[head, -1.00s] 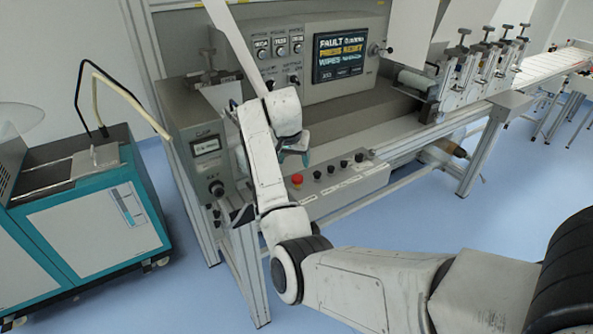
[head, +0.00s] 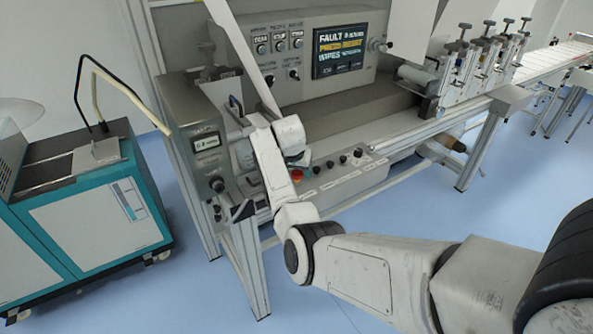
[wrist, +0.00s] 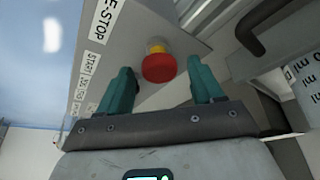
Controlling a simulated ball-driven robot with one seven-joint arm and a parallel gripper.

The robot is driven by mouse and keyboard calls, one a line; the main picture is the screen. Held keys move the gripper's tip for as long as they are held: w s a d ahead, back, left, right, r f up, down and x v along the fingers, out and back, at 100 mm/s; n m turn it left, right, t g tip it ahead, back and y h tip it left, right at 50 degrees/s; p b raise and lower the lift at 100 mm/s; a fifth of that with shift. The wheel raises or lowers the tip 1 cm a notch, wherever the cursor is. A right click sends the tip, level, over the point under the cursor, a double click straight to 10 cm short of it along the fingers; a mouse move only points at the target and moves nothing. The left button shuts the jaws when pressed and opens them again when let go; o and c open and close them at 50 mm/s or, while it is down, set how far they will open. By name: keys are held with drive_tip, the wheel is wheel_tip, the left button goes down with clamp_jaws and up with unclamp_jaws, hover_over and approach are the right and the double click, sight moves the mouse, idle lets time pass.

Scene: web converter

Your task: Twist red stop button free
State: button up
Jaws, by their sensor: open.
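The red stop button (wrist: 158,68) with its yellow collar sits on the grey panel, beside a label reading E-STOP. In the wrist view it lies between and just ahead of the tips of my gripper (wrist: 158,82), whose two teal fingers are open and apart from it on both sides. In the head view my gripper (head: 300,160) is over the front button panel, and the red button (head: 297,175) shows just below it, partly covered by my arm.
A row of dark knobs (head: 343,159) runs to the right along the front panel. A screen (head: 342,47) above reads FAULT. A teal cabinet (head: 95,200) stands at left. In the wrist view a dark handle (wrist: 262,28) is close to the right finger.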

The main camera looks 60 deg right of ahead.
drive_tip(key=shift+c, duration=0.3)
drive_tip(key=c, duration=1)
drive_tip(key=shift+b, duration=0.35)
drive_tip(key=m+b, duration=0.1)
drive_tip(key=m+g+b, duration=0.1)
drive_tip(key=shift+w+f+m+b, duration=0.2)
drive_tip(key=shift+m+b, duration=0.1)
drive_tip(key=shift+m, duration=0.1)
drive_tip(key=m+b, duration=0.2)
drive_tip(key=m+g+b, duration=0.1)
drive_tip(key=m+b, duration=0.1)
drive_tip(key=shift+r+g, duration=0.15)
drive_tip(key=shift+g, duration=0.15)
drive_tip(key=o, duration=1.1)
drive_tip(key=shift+c, duration=0.2)
